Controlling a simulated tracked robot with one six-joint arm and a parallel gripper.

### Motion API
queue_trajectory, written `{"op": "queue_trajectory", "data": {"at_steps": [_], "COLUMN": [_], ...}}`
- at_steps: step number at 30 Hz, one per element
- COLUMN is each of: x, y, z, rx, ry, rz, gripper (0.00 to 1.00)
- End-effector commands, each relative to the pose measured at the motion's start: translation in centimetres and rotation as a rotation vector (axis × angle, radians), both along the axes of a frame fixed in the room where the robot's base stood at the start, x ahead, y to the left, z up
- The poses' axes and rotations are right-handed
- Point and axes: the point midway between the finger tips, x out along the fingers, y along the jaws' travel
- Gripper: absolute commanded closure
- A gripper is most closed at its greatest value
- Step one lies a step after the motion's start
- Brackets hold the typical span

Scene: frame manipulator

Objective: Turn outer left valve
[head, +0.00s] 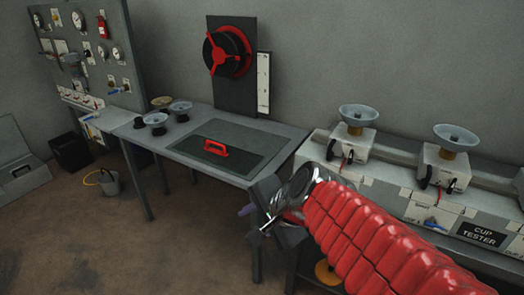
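Several possible valves show, and I cannot tell for certain which is the outer left valve. A gauge panel (132,40) at the upper left carries small handles, among them a blue handle (118,89) at its lower right. A large red spoked handwheel (229,51) is on a dark upright plate behind the table. A small blue lever (432,223) is on the front of the cup tester. My gripper (262,213) is at the end of my red-sleeved arm, in front of the table's right corner, apart from the panel and the handwheel. Its fingers are dark and partly hidden.
A grey table (185,150) holds a hatch with a red handle (216,148) and several cups (180,107). The cup tester bench (400,200) stands at the right. A bucket (110,183) and a black bin (71,152) stand left. The floor (100,245) at lower left is clear.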

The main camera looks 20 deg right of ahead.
Motion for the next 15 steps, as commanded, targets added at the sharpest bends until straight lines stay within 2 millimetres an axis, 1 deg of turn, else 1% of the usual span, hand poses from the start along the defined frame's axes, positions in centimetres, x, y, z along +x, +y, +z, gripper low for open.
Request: {"op": "queue_trajectory", "data": {"at_steps": [1,3,6,9,12,15], "x": [-1.2,-2.9,-5.2,-7.2,-8.6,-9.3], "y": [0.9,1.5,1.9,1.6,1.1,0.7], "z": [0.1,0.0,-0.2,-0.2,-0.1,-0.1], "rx": [-0.100,-0.245,-0.452,-0.637,-0.777,-0.859], "ry": [-0.007,-0.008,-0.011,-0.007,0.001,0.009], "rz": [0.126,0.302,0.547,0.762,0.920,1.012], "gripper": [0.68,0.68,0.68,0.68,0.68,0.68]}}
